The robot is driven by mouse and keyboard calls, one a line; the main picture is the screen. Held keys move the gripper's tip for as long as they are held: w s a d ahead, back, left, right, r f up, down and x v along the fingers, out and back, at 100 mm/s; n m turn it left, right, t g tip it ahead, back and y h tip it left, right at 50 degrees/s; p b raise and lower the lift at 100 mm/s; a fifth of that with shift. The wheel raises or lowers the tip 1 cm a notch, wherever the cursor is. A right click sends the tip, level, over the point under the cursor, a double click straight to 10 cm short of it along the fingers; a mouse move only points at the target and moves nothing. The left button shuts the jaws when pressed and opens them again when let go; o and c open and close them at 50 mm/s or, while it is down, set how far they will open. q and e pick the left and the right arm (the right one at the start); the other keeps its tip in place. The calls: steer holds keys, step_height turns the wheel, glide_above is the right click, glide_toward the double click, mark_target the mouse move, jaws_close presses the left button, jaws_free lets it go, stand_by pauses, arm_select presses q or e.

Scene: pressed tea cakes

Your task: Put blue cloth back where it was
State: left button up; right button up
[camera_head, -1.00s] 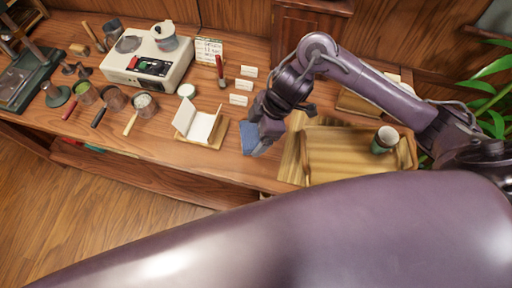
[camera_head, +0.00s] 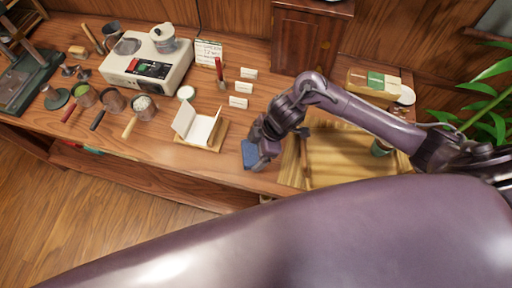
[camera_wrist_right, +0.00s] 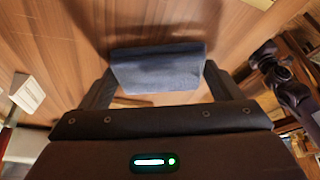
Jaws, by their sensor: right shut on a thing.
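The blue cloth (camera_head: 249,153) is at the counter's front part, right of the open white booklet (camera_head: 199,126). My right gripper (camera_head: 260,157) is shut on it. In the right wrist view the cloth (camera_wrist_right: 158,70) is a flat dark blue piece spanning the space between the two fingers of the right gripper (camera_wrist_right: 158,84). I cannot tell whether the cloth touches the counter. The gripper hides part of it in the head view. My left gripper is out of view.
Small white cards (camera_head: 238,102) and a red-handled brush (camera_head: 220,72) are behind. The wooden counter (camera_head: 225,166) is bare between booklet and cloth.

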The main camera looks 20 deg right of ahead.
steer(key=o, duration=0.7)
steer(key=shift+f, duration=0.1)
steer(key=v, duration=1.2)
steer(key=shift+a, duration=0.1)
steer(key=shift+s, duration=0.15)
